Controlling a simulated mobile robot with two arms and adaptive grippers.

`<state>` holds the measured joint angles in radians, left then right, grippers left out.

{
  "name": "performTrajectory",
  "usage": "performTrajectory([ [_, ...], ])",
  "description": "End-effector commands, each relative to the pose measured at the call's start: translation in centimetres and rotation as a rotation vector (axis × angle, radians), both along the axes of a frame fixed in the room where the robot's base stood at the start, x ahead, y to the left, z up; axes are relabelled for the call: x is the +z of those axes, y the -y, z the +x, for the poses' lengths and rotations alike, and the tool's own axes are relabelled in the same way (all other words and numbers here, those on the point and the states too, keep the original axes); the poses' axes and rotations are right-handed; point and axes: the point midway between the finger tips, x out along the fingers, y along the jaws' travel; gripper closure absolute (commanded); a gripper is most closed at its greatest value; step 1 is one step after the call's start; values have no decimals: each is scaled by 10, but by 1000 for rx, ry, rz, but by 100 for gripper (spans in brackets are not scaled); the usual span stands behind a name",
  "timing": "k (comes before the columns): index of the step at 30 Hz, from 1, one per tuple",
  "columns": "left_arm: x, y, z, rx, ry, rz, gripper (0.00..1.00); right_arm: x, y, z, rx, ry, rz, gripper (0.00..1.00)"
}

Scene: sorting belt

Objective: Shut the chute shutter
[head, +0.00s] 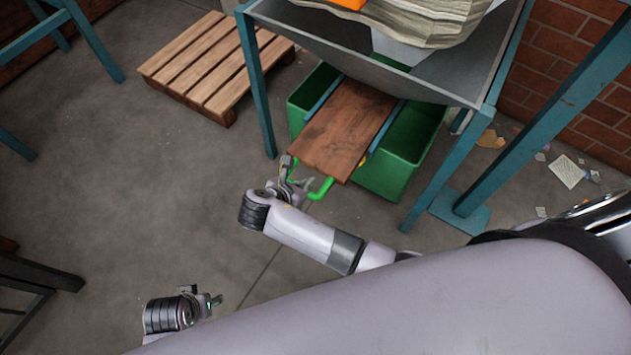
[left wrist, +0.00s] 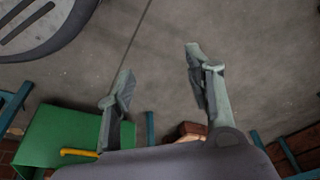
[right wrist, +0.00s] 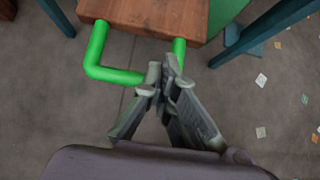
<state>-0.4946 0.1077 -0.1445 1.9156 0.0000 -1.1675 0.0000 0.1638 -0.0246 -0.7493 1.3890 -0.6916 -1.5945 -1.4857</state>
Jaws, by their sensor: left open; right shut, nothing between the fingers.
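The chute shutter is a brown wooden board (head: 343,130) that sticks out from under the grey hopper, between rails above a green bin. A bright green U-shaped handle (head: 321,189) is on its near end; the handle (right wrist: 118,76) and the board's edge (right wrist: 150,14) also show in the right wrist view. My right gripper (head: 296,178) is at the handle. In the right wrist view its closed fingertips (right wrist: 164,76) overlap the handle's crossbar, with nothing between them; I cannot tell whether they touch it. My left gripper (head: 214,301) is open and empty, low over the floor.
The hopper (head: 460,75) stands on blue legs, with a large crumpled sack (head: 425,22) above. The green bin (head: 412,150) is beneath. A wooden pallet (head: 208,65) lies at the back left. Paper scraps (head: 567,171) lie at the right.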

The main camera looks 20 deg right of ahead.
Motion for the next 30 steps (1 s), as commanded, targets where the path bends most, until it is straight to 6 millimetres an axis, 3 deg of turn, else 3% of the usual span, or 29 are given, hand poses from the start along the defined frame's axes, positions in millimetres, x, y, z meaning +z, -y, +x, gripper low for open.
performTrajectory([
  [6, 33, 0, 4, 3, 22, -2, 52, -24, 17, 12, -2, -2, -1, 100],
  [18, 88, -2, -2, 8, 48, -2, 52, -51, 38, 29, -2, -2, 2, 100],
  [30, 100, -3, -4, 9, 53, -3, 52, -54, 42, 32, -1, -1, 3, 100],
])
